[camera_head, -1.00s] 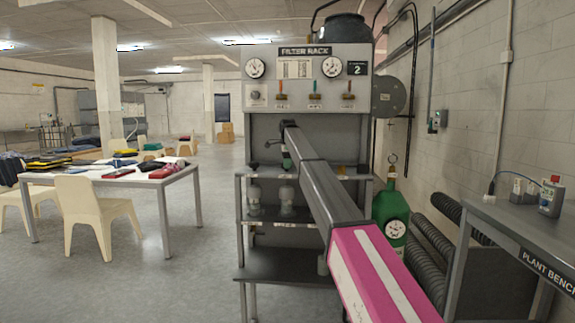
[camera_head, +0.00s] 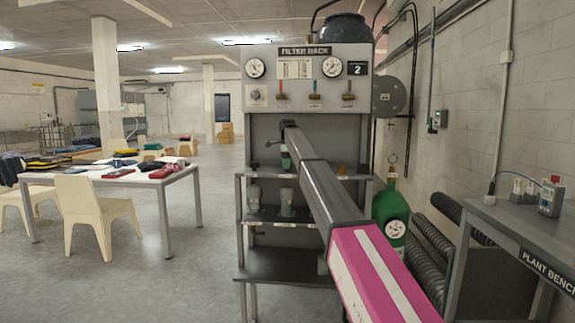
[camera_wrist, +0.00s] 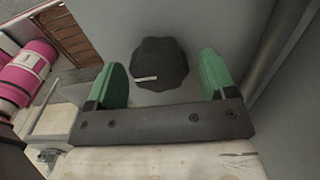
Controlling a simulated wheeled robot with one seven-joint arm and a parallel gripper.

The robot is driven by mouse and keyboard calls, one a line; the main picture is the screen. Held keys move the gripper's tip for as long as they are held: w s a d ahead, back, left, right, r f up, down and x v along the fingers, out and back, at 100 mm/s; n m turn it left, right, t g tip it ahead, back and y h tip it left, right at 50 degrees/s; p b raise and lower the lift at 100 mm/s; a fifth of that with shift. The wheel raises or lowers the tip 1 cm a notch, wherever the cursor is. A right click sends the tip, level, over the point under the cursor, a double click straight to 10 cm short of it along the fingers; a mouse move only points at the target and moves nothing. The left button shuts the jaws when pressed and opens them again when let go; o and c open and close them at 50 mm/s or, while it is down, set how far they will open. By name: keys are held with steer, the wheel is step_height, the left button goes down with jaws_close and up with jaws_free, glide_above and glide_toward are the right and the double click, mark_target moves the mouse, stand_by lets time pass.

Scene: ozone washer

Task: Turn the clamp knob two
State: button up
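A dark, lobed knob (camera_wrist: 160,60) with a short white mark on its lower left shows in the wrist view, against a grey surface. I take it as the clamp knob; no label shows there. My gripper (camera_wrist: 163,72) is open, with one green fingertip on each side of the knob. A gap shows between the knob and each fingertip, so it is not gripped. In the head view my gripper (camera_head: 285,160) is small at the rack's upper shelf, and my arm hides much around it. I cannot make out the knob there.
The filter rack (camera_head: 262,110) has gauges, coloured valve levers and shelves with cups. A green cylinder (camera_head: 391,205) stands to its right. The plant bench (camera_head: 505,225) is at the right wall. A white table (camera_head: 125,180) and chairs stand left, with open floor between.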

steer(key=shift+r, duration=0.1)
step_height(320, 180, up, 11)
stand_by(0.7)
steer(key=shift+f, duration=0.2)
